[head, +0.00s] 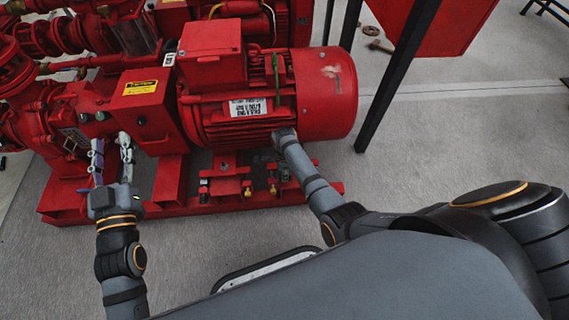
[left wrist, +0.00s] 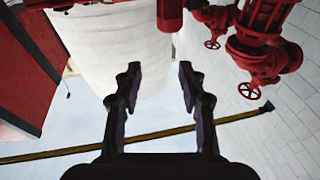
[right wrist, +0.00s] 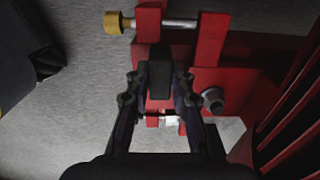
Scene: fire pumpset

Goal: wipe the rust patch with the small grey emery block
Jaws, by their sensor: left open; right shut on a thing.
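The small grey emery block (right wrist: 160,78) looks dark and upright between the fingertips of my right gripper (right wrist: 158,88) in the right wrist view. That gripper is shut on it, over the red base frame. In the head view my right wrist reaches under the red motor (head: 325,110), and its fingers and the block are hidden. A pale, worn mark (head: 330,71) shows on the motor's end; I cannot tell whether it is the rust patch. My left gripper (head: 111,150) is open and empty in front of the pump; its spread fingers (left wrist: 160,82) show in the left wrist view.
A red base frame (head: 170,185) with several small fittings runs below the motor. A yellow-capped rod (right wrist: 113,23) and a bolt (right wrist: 213,98) lie close to my right gripper. A black post (head: 395,75) stands right of the motor. Grey floor (head: 460,140) is clear at right.

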